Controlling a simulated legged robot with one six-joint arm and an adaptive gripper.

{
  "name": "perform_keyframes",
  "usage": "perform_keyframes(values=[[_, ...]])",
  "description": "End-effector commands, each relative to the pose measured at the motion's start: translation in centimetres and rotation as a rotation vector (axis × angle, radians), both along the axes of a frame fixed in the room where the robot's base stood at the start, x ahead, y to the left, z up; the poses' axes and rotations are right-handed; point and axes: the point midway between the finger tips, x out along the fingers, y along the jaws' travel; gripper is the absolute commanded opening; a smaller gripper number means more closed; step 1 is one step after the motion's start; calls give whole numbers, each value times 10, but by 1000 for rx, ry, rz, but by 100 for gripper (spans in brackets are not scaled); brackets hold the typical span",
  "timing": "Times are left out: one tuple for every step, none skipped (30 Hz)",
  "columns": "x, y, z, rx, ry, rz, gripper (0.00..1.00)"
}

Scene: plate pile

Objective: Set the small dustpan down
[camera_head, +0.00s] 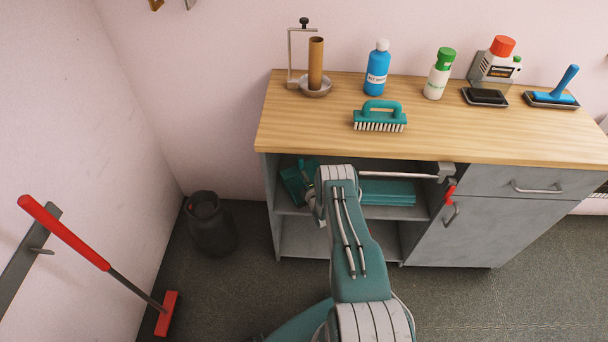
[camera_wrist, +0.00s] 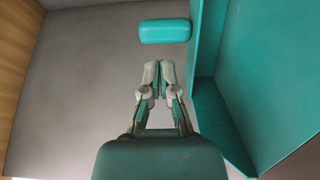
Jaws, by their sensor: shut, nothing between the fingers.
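My gripper (camera_wrist: 158,72) is shut and empty in the wrist view, over a grey surface. A teal pan-like piece with raised walls (camera_wrist: 245,75), which looks like the small dustpan, lies to its right, apart from the fingertips. A rounded teal block (camera_wrist: 164,31) lies just beyond the fingertips; I cannot tell whether it belongs to the dustpan. In the head view my arm reaches into the open shelf, and the gripper is hidden. Teal pieces show left of the arm (camera_head: 298,182) and right of it (camera_head: 390,191) on that shelf; I cannot tell which is the dustpan.
The wooden worktop (camera_head: 430,137) above the shelf holds a teal brush (camera_head: 380,117), bottles and other tools. A red-handled lever (camera_head: 449,192) hangs at the shelf's right. A dark bin (camera_head: 210,224) stands on the floor at left. The lower shelf looks mostly empty.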

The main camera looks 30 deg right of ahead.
Motion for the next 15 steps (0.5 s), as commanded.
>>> perform_keyframes(values=[[-4,-1,0,1,1,-1,0],[-7,-1,0,2,1,-1,0],[-11,-1,0,3,0,-1,0],[-13,0,0,3,0,-1,0],[-17,1,0,3,0,-1,0],[-21,2,0,2,0,-2,0],[-24,3,0,1,1,-2,0],[-28,4,1,-1,0,-1,0],[-34,6,1,-2,1,-1,0],[-38,7,1,-2,1,-1,0],[-43,8,1,-2,1,-1,0],[-51,10,1,-2,2,-2,0],[-56,11,1,-3,1,-2,0],[-61,12,1,-4,2,-2,0],[-68,13,2,-4,2,-2,0]])
